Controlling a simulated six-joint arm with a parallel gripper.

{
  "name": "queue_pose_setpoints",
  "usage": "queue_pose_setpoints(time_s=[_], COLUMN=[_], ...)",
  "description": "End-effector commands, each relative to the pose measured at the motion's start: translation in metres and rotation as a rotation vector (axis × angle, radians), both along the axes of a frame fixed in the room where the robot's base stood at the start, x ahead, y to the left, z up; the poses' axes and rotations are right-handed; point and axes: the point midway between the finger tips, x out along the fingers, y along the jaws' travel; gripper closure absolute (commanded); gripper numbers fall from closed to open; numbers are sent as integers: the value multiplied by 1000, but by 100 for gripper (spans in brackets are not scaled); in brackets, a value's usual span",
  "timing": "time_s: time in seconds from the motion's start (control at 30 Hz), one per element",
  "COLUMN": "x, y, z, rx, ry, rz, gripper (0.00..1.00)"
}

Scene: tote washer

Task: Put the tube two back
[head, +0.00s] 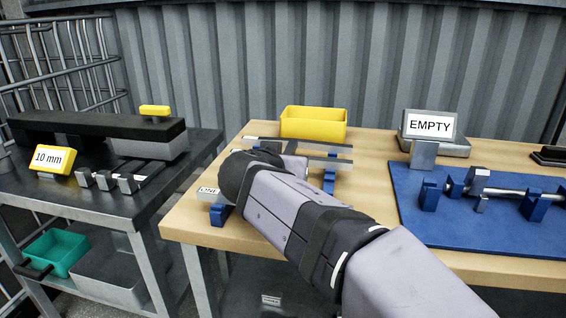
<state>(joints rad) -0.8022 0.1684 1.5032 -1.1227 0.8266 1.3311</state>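My arm reaches from the lower right to the wooden table, and its dark wrist covers the middle of the rack there. My gripper's fingers are hidden behind the wrist. A tag that seems to read ONE (208,191) stands at the rack's left front, above a blue support (220,214). Another blue support (329,182) and grey bars (325,146) show beyond the arm. A silvery tube (514,192) lies across blue holders (430,195) on the blue mat (462,231) at the right. No number on this tube is readable, so I cannot tell whether it is tube two.
A yellow bin (313,125) stands behind the rack. An EMPTY sign (431,125) stands behind the mat. The dark left bench holds a 10 mm sign (53,159), small metal blocks (106,181) and a long black-topped block (92,128). The wooden table's front left is clear.

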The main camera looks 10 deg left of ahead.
Motion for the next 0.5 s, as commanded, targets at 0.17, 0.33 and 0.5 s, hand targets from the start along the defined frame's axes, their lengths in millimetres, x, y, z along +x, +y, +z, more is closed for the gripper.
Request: queue_pose_setpoints(time_s=[0.17, 0.33, 0.5], x=[0, 0, 0], y=[0, 0, 0], z=[0, 1, 2], rx=[1, 1, 1], ry=[1, 0, -1], rz=[-1, 0, 1], gripper=[100, 63, 63])
